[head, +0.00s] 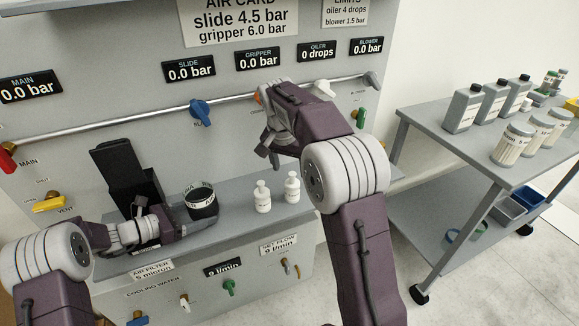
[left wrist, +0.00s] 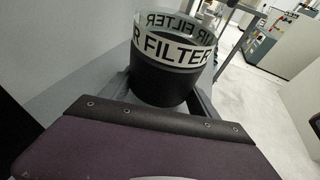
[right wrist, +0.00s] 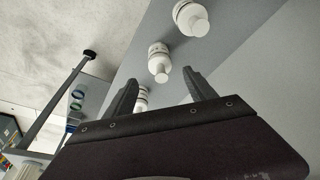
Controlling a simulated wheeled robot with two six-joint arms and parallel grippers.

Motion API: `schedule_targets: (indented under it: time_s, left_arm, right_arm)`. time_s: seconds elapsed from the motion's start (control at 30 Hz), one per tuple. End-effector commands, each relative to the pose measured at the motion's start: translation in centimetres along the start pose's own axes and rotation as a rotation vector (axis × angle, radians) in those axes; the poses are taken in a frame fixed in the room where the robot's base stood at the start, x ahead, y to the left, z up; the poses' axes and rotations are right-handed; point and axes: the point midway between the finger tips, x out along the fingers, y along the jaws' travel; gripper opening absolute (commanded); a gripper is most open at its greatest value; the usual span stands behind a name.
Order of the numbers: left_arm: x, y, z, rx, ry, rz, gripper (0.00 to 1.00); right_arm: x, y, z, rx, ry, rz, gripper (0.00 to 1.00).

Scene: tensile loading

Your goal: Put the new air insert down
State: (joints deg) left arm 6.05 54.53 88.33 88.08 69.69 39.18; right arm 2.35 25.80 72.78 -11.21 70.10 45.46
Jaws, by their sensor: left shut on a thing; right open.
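A dark cup with a clear, white-banded top lettered AIR FILTER (head: 202,208) is above the shelf at the panel's foot; it also shows in the left wrist view (left wrist: 165,82). My left gripper (head: 192,218) is shut on this cup. I cannot tell whether the cup touches the shelf. Small white bottle-shaped pieces stand on the shelf: one left (head: 262,197) and one right (head: 292,188). My right gripper (head: 273,155) is open and empty above the shelf. None is labelled readably as the air insert.
A black upright holder (head: 125,175) stands left of the cup. A rail (head: 140,121) and coloured valve handles, including a blue one (head: 201,112), project from the panel. A side table (head: 450,140) with bottles and jars stands at right.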

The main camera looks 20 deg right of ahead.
Motion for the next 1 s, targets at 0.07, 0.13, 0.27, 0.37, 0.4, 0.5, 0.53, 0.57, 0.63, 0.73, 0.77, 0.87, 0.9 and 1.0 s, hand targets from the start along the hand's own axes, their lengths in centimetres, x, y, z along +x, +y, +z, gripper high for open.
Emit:
schedule_targets:
  time_s: [0.07, 0.13, 0.27, 0.37, 0.4, 0.5, 0.53, 0.57, 0.63, 0.73, 0.77, 0.87, 0.9, 1.0]
  left_arm:
    - [0.0, 0.0, 0.0, 0.0, 0.0, 0.0, 0.47]
    - [0.0, 0.0, 0.0, 0.0, 0.0, 0.0, 0.47]
    - [0.0, 0.0, 0.0, 0.0, 0.0, 0.0, 0.47]
    - [0.0, 0.0, 0.0, 0.0, 0.0, 0.0, 0.47]
    - [0.0, 0.0, 0.0, 0.0, 0.0, 0.0, 0.47]
    - [0.0, 0.0, 0.0, 0.0, 0.0, 0.0, 0.47]
    - [0.0, 0.0, 0.0, 0.0, -0.001, 0.0, 0.47]
    - [0.0, 0.0, 0.0, 0.0, -0.001, 0.0, 0.47]
    - [0.0, 0.0, 0.0, 0.0, -0.001, 0.0, 0.47]
    - [0.0, 0.0, 0.0, 0.0, 0.0, 0.0, 0.47]
    - [0.0, 0.0, 0.0, 0.0, 0.0, 0.0, 0.47]
    - [0.0, 0.0, 0.0, 0.0, 0.0, 0.0, 0.47]
    - [0.0, 0.0, 0.0, 0.0, 0.0, 0.0, 0.47]
    - [0.0, 0.0, 0.0, 0.0, 0.0, 0.0, 0.47]
  right_arm:
    - [-0.1, 0.0, 0.0, 0.0, 0.0, 0.0, 0.69]
    - [-0.1, 0.0, 0.0, 0.017, -0.001, 0.001, 0.69]
    - [-0.3, 0.7, 0.9, 0.214, -0.034, 0.033, 0.69]
    - [-2.4, 0.6, 1.1, 0.538, -0.064, 0.046, 0.69]
    - [-3.1, 0.3, 1.0, 0.689, -0.081, 0.057, 0.69]
    - [-4.2, -0.2, 0.6, 1.063, -0.129, 0.096, 0.69]
    - [-4.3, -0.3, 0.3, 1.169, -0.143, 0.112, 0.69]
    - [-4.3, -0.5, 0.1, 1.265, -0.156, 0.128, 0.69]
    - [-4.0, -0.6, -0.4, 1.429, -0.182, 0.16, 0.69]
    - [-2.8, -0.7, -1.3, 1.53, -0.206, 0.179, 0.69]
    - [-2.2, -0.7, -1.6, 1.538, -0.21, 0.179, 0.69]
    - [-0.3, -0.5, -2.3, 1.553, -0.214, 0.195, 0.69]
    - [0.2, -0.3, -2.3, 1.556, -0.215, 0.209, 0.69]
    - [0.6, 0.0, -2.4, 1.561, -0.216, 0.218, 0.69]
